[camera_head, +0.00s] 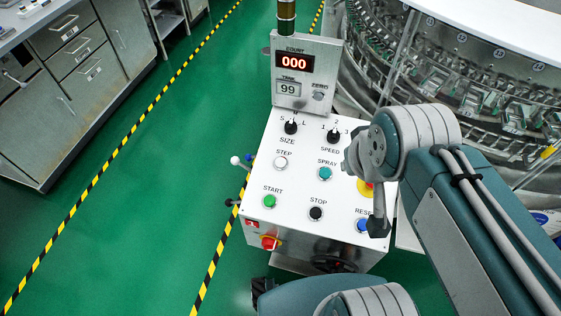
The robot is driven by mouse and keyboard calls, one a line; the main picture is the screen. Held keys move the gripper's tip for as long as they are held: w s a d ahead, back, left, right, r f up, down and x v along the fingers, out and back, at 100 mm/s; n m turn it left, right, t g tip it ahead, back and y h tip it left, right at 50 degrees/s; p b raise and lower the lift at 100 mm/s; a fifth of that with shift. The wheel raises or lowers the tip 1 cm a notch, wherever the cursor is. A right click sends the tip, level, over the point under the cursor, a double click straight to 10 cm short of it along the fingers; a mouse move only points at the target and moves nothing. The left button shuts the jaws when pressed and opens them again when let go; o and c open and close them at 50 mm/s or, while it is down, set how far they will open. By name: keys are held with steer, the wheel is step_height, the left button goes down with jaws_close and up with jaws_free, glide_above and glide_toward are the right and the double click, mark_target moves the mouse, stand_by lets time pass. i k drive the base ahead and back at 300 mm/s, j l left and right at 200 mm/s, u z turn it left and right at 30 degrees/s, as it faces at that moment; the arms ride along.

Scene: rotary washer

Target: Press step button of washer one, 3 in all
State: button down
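The washer's control box (252,185) stands in the middle with a white sloped panel. The step button (280,163) is a white round button under the label STEP, at the panel's upper left, in clear view. A display (293,64) above the panel reads COUNT 000 and TANK 99. My gripper (378,228) hangs over the panel's right side, near the blue reset button (361,225), well to the right of the step button. Only a narrow dark tip shows, so I cannot tell its opening. It partly hides a red and yellow knob (365,189).
Nearby are the spray button (325,173), start button (269,201), stop button (316,213), size knob (291,127) and speed knob (333,136). The rotary washer (470,95) fills the upper right. Steel cabinets (85,65) stand at left. The green floor between is clear.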

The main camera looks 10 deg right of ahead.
mark_target(279, 162)
steer(key=j+z, duration=0.25)
steer(key=j, duration=0.25)
steer(key=k+j+z, duration=0.25)
steer(key=j, duration=0.2)
steer(key=j+z, duration=0.25)
steer(key=j, duration=0.25)
